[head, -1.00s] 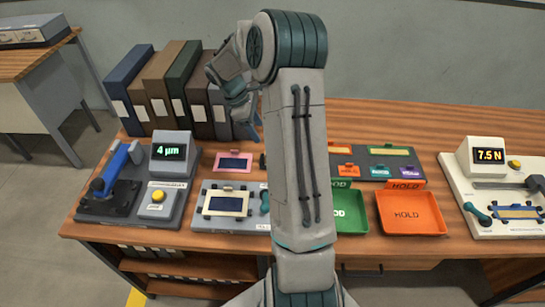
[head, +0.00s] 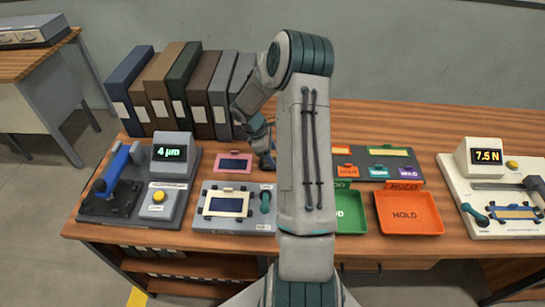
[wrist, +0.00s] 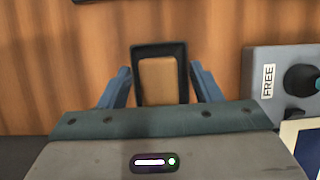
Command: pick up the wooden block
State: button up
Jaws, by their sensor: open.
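The wooden block (wrist: 158,82) is a small tan rectangular piece in the wrist view. It sits within a black-rimmed holder or frame (wrist: 159,48) on the wooden table. My gripper (wrist: 160,70) is open, with one blue finger on each side of the block and holder. How far the fingertips are above the table I cannot tell. In the head view my gripper (head: 266,152) hangs over the bench, left of my forearm. The block cannot be made out there.
A grey fixture (wrist: 257,88) marked FREE stands close to the right in the wrist view. In the head view, a pink-framed card (head: 234,163) lies left of my gripper. Binders (head: 187,90) stand behind it, and an orange HOLD tray (head: 409,213) lies to the right.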

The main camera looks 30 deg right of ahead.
jog(key=c, duration=1.1)
jog(key=shift+r, duration=0.1)
jog(key=shift+r, duration=0.5)
notch_tip(320, 180, up, 3)
jog(key=shift+f+b, duration=0.2)
jog(key=shift+b, duration=0.1)
jog(key=s+d+r, duration=0.1)
jog(key=s+r, duration=0.1)
jog(key=s, duration=0.1)
jog(key=s+d+r, duration=0.2)
jog(key=s, duration=0.2)
jog(key=s+d+r+b, duration=0.1)
jog(key=s+d+r, duration=0.1)
jog(key=s+r, duration=0.1)
jog(key=shift+s+d+r, duration=0.1)
jog(key=shift+s, duration=0.15)
